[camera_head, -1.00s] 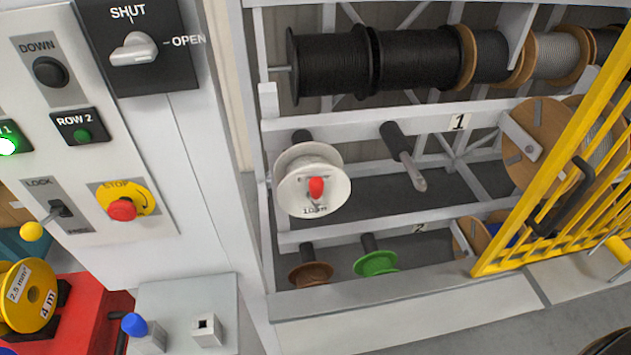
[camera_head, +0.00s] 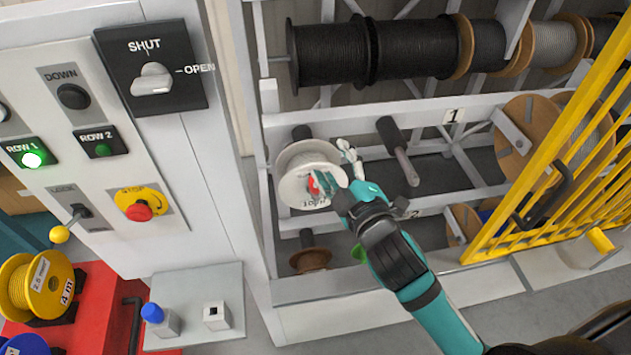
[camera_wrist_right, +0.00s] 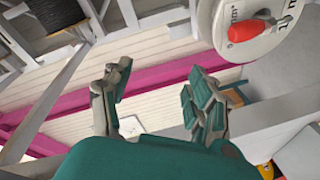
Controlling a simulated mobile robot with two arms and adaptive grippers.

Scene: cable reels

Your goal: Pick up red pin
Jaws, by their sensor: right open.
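The red pin (camera_head: 313,184) sits at the centre of a white reel (camera_head: 296,191) marked "10 m", mounted on the rack's row 1. In the right wrist view the red pin (camera_wrist_right: 250,29) shows at the upper right on the white reel's face (camera_wrist_right: 275,46). My right gripper (camera_head: 337,165) is open and empty in front of the reel, and its fingers partly cover the reel and pin in the head view. In the wrist view the open fingers (camera_wrist_right: 158,95) are below and left of the pin, apart from it. My left gripper is not in view.
A yellow barred gate (camera_head: 535,165) stands on the right. A bare peg (camera_head: 398,150) is right of the white reel. Brown (camera_head: 310,260) and green reels hang below. A control panel (camera_head: 85,130) and a grey ledge with a blue-topped pin (camera_head: 153,313) are on the left.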

